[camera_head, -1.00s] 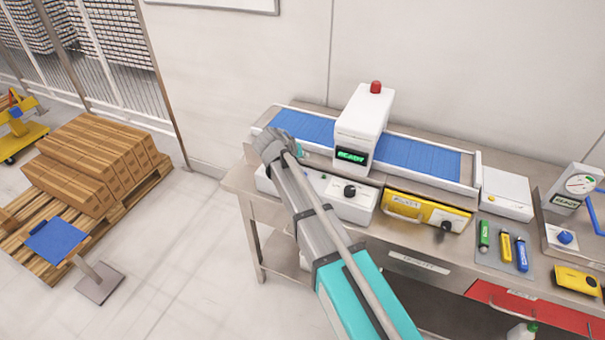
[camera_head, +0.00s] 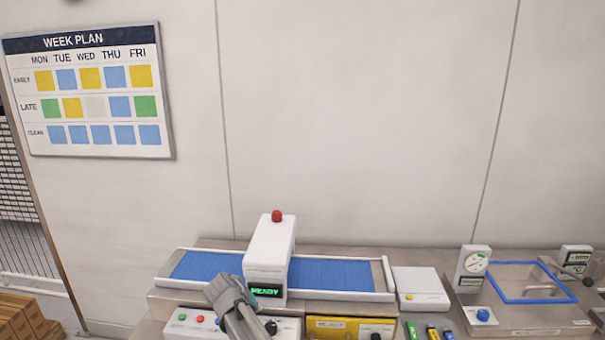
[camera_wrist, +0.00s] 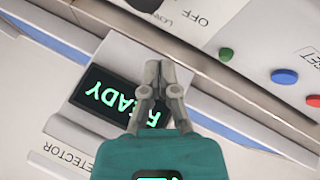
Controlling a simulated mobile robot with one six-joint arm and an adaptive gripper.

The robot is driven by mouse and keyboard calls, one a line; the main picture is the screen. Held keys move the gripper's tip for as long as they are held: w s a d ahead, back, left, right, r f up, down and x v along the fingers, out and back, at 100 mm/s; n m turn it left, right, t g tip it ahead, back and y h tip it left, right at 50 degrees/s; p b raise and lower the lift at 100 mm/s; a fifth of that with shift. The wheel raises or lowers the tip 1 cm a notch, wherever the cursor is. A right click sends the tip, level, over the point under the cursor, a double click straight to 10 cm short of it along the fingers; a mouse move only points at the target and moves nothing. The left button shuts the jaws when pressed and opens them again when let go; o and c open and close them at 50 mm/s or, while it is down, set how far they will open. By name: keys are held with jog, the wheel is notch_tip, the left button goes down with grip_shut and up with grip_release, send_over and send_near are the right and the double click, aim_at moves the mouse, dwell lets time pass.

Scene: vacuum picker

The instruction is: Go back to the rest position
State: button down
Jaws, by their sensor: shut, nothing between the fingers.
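My gripper (camera_wrist: 154,80) is shut and empty in the wrist view, its fingers together in front of the white detector housing. The detector (camera_head: 269,249) is a white box with a red button on top and a green READY display (camera_head: 266,292). The display shows upside down in the wrist view (camera_wrist: 105,98), partly covered by my fingers. In the head view my arm's end (camera_head: 232,298) rises from the bottom edge in front of the conveyor, left of the display. The fingertips are hard to make out there. I cannot tell whether my gripper touches anything.
A blue conveyor belt (camera_head: 333,273) runs through the detector. A control panel (camera_head: 199,322) with coloured buttons and a yellow unit (camera_head: 345,328) sit in front.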

jog(key=s+d+f+m+g+y, duration=0.1)
jog(key=s+d, duration=0.4)
jog(key=d, duration=0.5)
jog(key=s+d+f+m+g+y, duration=0.1)
jog(key=s+d+g, duration=0.2)
jog(key=s+d, duration=0.3)
jog(key=s+d+f+m+g+y, duration=0.1)
jog(key=s+d, duration=0.4)
jog(key=d, duration=1)
jog(key=shift+s+f+g+y, duration=0.15)
jog(key=shift+f+g+y, duration=0.2)
jog(key=shift+g+y, duration=0.2)
